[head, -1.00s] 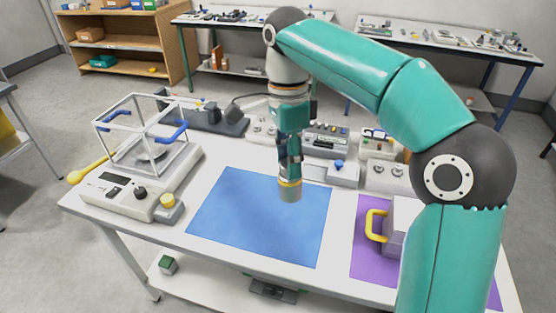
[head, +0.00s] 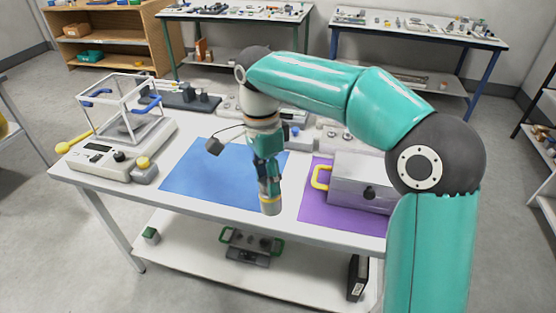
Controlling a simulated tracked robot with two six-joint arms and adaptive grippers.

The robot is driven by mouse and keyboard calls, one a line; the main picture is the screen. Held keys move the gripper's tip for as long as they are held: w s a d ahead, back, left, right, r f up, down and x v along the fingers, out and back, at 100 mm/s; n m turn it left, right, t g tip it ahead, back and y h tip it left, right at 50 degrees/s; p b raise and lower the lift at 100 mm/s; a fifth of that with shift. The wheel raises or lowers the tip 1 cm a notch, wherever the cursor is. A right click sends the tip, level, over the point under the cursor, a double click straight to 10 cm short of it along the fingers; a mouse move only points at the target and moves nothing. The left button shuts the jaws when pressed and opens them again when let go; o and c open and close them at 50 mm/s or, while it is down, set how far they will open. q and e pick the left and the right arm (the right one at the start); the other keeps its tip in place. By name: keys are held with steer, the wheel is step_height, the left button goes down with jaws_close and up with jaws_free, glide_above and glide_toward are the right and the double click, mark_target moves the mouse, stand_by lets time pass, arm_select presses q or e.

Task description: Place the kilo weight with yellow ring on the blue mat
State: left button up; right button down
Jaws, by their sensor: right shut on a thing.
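The kilo weight with yellow ring (head: 270,207) is a metallic cylinder hanging below my right gripper (head: 269,184), which is shut on it. The weight looks upright or slightly tilted. In the head view it appears at the front right corner of the blue mat (head: 210,175), overlapping the white strip of table between that mat and the purple mat. It seems held above the table, but its exact height is hard to tell. The blue mat is otherwise bare. My left gripper is not in view.
A grey metal box (head: 362,181) with a yellow handle stands on the purple mat (head: 325,213) to the right. A scale (head: 100,152) with a clear-framed shield stands at the left. Small instruments line the table's back. The table's front edge is close to the weight.

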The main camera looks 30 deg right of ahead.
steer(key=w+a+f+n, duration=0.1)
steer(key=a+f+n, duration=0.1)
steer(key=f+n, duration=0.7)
steer(key=w+a+f+n+t+h, duration=0.1)
steer(key=w+a+f+n, duration=0.1)
steer(key=f+n, duration=0.7)
step_height(320, 180, down, 5)
steer(key=shift+w+a+f+n+h, duration=0.2)
steer(key=shift+a+n+h, duration=0.1)
steer(key=shift+a+n, duration=0.1)
steer(key=shift+s+d, duration=0.1)
